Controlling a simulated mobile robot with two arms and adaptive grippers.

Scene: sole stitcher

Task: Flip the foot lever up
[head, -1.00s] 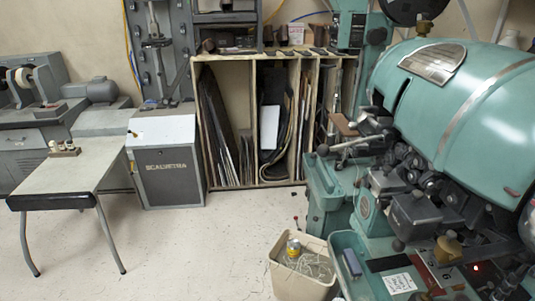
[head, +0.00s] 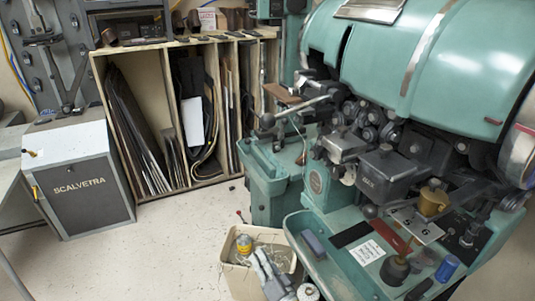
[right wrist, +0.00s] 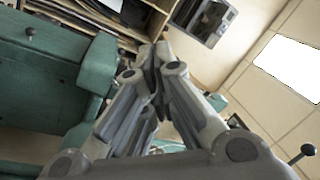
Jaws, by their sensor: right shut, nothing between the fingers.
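A small lever with a red knob (head: 240,213) rises near the floor beside the green machine's base (head: 268,190), and a dark ball knob (head: 232,187) shows just above it. I cannot tell for certain which is the foot lever. My right gripper (head: 262,258) is low in the head view, in front of the bin, apart from both knobs. In the right wrist view its grey fingers (right wrist: 157,58) are shut with nothing between them. A black ball-ended lever (right wrist: 305,151) shows at the lower right there. My left gripper is out of view.
A cream bin (head: 240,280) with a yellow can (head: 244,243) stands beside the green stitching machine (head: 420,60). A wooden rack (head: 150,60) and a grey Scalvetra box (head: 80,195) stand behind. The floor (head: 170,255) left of the bin is clear.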

